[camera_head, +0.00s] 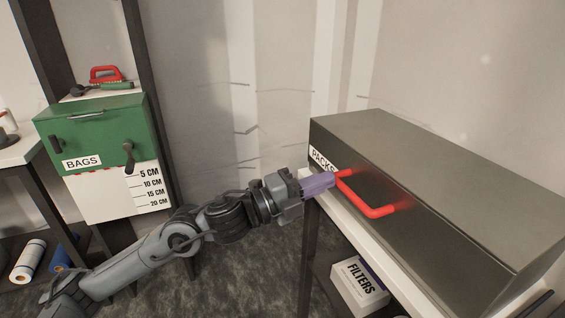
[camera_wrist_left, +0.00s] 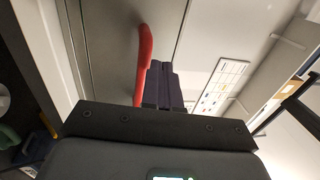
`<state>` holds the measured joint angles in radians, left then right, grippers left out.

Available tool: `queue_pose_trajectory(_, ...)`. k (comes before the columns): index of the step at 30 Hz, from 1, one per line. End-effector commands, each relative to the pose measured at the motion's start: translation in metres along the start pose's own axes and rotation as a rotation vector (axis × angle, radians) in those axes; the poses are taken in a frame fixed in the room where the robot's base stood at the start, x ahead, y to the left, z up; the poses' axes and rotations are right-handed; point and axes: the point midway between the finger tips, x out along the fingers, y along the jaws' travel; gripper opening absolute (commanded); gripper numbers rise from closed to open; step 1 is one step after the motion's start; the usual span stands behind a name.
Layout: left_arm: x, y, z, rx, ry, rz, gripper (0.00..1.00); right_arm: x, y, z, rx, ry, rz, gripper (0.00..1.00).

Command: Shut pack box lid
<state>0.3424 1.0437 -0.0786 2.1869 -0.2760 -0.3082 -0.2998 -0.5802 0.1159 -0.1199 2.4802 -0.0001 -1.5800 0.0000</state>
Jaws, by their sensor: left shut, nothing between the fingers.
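The pack box (camera_head: 450,170) is a long grey metal box with a "PACKS" label on its front, standing on a white bench at the right of the head view. Its lid looks down, with no gap that I can make out. A red handle (camera_head: 378,211) is on its front face. My left gripper (camera_head: 331,180) is shut and empty, its purple fingertips at the left end of the handle. In the left wrist view the dark fingers (camera_wrist_left: 162,85) are together right beside the red handle (camera_wrist_left: 144,60). Whether they touch it I cannot tell. My right gripper is not in view.
A white "FILTERS" box (camera_head: 360,287) sits below the bench (camera_head: 352,212). The floor between is clear.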

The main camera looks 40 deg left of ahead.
Motion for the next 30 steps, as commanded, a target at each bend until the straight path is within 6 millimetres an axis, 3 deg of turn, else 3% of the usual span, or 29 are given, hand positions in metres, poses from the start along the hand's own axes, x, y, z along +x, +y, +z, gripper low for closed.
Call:
queue_pose_trajectory(1, 0.001, -0.016, -0.003, 0.001, 0.006, -0.007, 0.00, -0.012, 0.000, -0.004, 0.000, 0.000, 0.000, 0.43)
queue_pose_trajectory(4, 0.002, -0.037, -0.007, 0.001, 0.018, -0.016, 0.00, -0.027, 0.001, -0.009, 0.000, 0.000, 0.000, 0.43)
queue_pose_trajectory(6, -0.008, -0.025, -0.006, -0.001, 0.015, -0.012, 0.00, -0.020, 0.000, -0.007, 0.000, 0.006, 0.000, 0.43)
queue_pose_trajectory(30, -0.085, -0.032, -0.006, -0.003, 0.020, -0.025, 0.00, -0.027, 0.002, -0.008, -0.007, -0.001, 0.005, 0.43)
